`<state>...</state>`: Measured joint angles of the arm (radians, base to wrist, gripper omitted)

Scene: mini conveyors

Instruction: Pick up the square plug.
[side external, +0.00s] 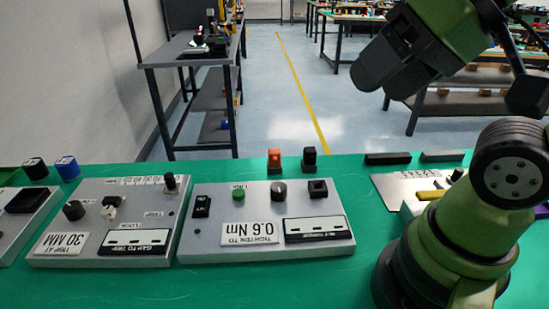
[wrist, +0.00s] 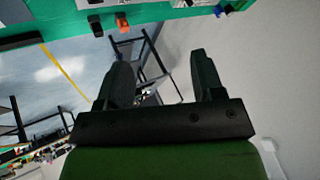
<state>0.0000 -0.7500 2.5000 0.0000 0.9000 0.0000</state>
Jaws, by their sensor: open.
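Two small upright plugs stand at the back edge of the green bench, behind the "0.6 Nm" panel. One is an orange plug (side external: 274,158) and the other a black plug (side external: 310,158); I cannot tell for certain which is the square plug. The panel has a black square socket (side external: 318,189). In the wrist view the orange plug (wrist: 122,23) and the black plug (wrist: 95,26) show at the upper left, beyond the fingers. My gripper (wrist: 160,62) is open and empty. In the side view my gripper (side external: 376,72) is raised high, right of the plugs and apart from them.
A "30 MM" panel (side external: 108,222) stands to the left, with a black cap (side external: 35,169) and a blue cap (side external: 67,167) behind it. Dark bars (side external: 388,158) lie right of the plugs. The air above the plugs is clear.

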